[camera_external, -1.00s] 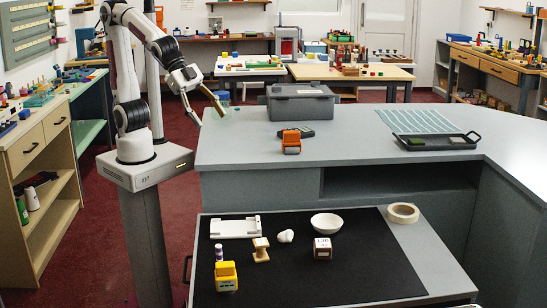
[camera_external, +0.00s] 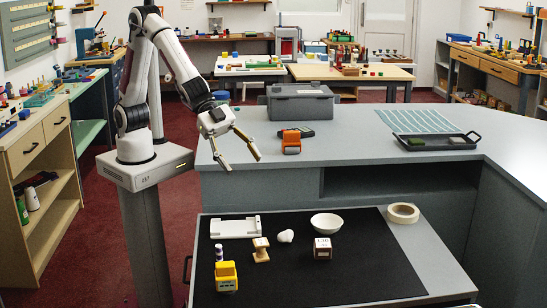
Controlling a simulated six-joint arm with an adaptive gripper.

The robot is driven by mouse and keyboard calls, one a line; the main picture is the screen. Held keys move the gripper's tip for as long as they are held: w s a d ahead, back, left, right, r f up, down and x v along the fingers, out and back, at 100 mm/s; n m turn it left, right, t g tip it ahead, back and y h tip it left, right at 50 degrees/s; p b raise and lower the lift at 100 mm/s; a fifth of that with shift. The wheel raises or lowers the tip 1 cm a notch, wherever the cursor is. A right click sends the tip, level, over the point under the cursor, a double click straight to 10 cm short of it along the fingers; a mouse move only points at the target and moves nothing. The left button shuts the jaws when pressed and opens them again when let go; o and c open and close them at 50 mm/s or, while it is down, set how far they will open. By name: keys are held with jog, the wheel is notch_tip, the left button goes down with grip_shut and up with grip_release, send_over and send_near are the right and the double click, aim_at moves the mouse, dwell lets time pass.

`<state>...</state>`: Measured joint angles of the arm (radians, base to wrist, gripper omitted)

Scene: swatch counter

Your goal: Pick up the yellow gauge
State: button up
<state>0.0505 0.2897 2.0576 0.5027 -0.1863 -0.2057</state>
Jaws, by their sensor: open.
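The yellow gauge (camera_external: 227,276) stands on the black mat at the front left of the lower grey table. It is boxy, with a pale face and small dark markings toward the camera. My gripper (camera_external: 243,162) is open and empty, its two fingers spread and pointing down and to the right. It is in the air near the left end of the grey counter, above and behind the gauge, well apart from it.
Close behind the gauge stands a purple-and-white cylinder (camera_external: 219,252). A wooden stamp (camera_external: 261,249), a white cup (camera_external: 286,236), a labelled cube (camera_external: 322,248), a white bowl (camera_external: 326,223) and a white tray (camera_external: 235,227) share the black mat (camera_external: 365,275). Its front right is clear.

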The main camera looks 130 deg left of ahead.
jog(key=w+d+f+m+h, duration=0.2)
jog(key=w+d+f+h, duration=0.1)
jog(key=w+d+f, duration=0.5)
jog(key=m+h, duration=0.2)
jog(key=h, duration=0.2)
send_near(226, 273)
jog(key=shift+w+f+g, duration=0.25)
jog(key=shift+w+g, duration=0.05)
jog(key=shift+w, duration=0.15)
jog(key=shift+s+d+f, duration=0.1)
jog(key=shift+d+f, duration=0.25)
jog(key=shift+x, duration=1.3)
jog(key=shift+f+x, duration=0.25)
jog(key=shift+x, duration=2.2)
